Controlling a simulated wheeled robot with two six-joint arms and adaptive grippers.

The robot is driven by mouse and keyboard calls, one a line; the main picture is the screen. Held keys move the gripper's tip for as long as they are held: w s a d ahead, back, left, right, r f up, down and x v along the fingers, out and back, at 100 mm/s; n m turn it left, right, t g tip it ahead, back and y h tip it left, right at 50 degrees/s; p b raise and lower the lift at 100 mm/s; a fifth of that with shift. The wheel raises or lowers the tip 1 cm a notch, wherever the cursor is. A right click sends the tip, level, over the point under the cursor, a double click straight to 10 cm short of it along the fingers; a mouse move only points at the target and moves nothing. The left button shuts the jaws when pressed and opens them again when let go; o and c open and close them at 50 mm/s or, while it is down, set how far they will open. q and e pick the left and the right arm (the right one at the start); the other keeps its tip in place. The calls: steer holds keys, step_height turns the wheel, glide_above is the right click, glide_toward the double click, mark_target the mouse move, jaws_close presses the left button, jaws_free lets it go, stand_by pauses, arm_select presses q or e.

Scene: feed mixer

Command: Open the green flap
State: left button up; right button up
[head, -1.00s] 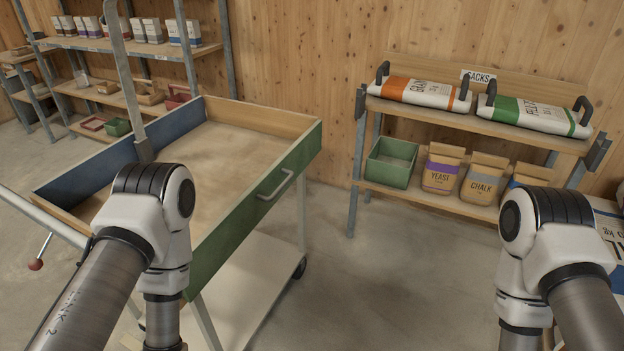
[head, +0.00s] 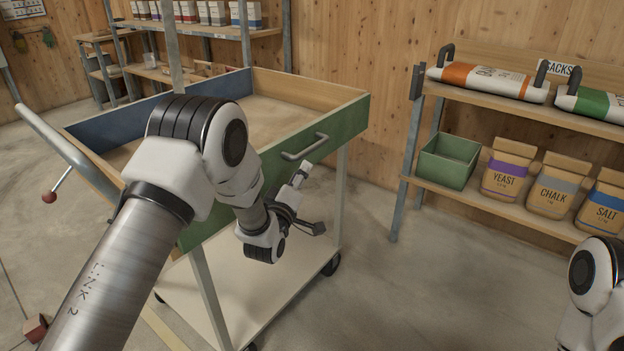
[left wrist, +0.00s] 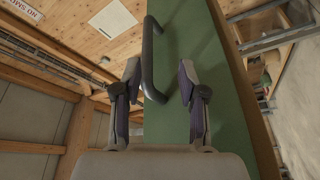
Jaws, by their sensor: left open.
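The green flap (head: 290,162) is the upright green side of the cart's tray, and it is shut. A grey bar handle (head: 304,147) runs along its upper part. My left gripper (head: 308,200) is open and empty, in front of the flap and just below the handle. In the left wrist view the flap (left wrist: 205,70) fills the middle. The handle (left wrist: 148,60) shows ahead between the open fingers (left wrist: 159,80), nearer the left one. Its exact distance from the fingers I cannot tell. My right gripper is out of view.
The cart's tray has a blue side (head: 130,118) and a lever with a red knob (head: 49,197) at the left. A rack at the right holds a green bin (head: 448,160), paper bags and sacks. Floor between cart and rack is clear.

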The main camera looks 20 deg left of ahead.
mark_target(311, 148)
arm_select(q)
steer(key=shift+t, duration=0.3)
steer(key=x, duration=0.4)
steer(key=r+x, duration=0.1)
steer(key=x, duration=0.3)
steer(key=shift+w+r, duration=0.2)
steer(key=shift+r, duration=0.1)
jaws_close()
